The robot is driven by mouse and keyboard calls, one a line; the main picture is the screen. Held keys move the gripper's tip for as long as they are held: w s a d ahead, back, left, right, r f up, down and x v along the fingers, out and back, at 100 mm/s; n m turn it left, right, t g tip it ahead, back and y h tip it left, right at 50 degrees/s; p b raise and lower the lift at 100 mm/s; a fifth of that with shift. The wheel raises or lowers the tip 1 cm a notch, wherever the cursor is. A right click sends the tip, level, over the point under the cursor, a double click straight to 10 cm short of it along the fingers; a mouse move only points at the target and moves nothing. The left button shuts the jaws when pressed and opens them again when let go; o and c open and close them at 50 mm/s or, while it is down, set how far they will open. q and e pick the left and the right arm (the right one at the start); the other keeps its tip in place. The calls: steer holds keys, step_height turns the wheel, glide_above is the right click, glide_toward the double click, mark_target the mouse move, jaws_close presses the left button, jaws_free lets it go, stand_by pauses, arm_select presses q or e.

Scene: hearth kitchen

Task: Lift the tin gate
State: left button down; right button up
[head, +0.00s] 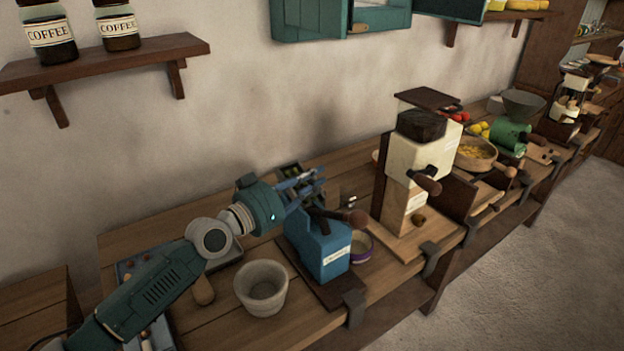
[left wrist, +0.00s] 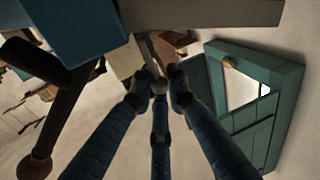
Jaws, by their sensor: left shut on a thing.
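My left gripper (head: 312,180) is above and behind the blue mill (head: 322,246) on the bench. In the left wrist view my left gripper (left wrist: 158,86) has its fingers closed on a small grey metal knob (left wrist: 159,86) at the end of a thin metal piece. I cannot tell for certain whether this is the tin gate, as the fingers hide part of it. The mill's dark crank with a wooden knob (head: 357,218) points right; it also shows at the left of the wrist view (left wrist: 38,171). My right gripper is not in view.
A grey cup (head: 262,289) stands left of the mill. A cream grinder (head: 419,159) stands to its right, with a purple-rimmed bowl (head: 362,247) between. A coffee shelf (head: 105,66) and a teal cabinet (head: 340,18) hang on the wall above.

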arm_select(q)
steer(key=c, duration=2)
jaws_free()
steer(key=shift+f, duration=0.1)
steer(key=shift+v, duration=6)
steer(key=shift+w, duration=0.1)
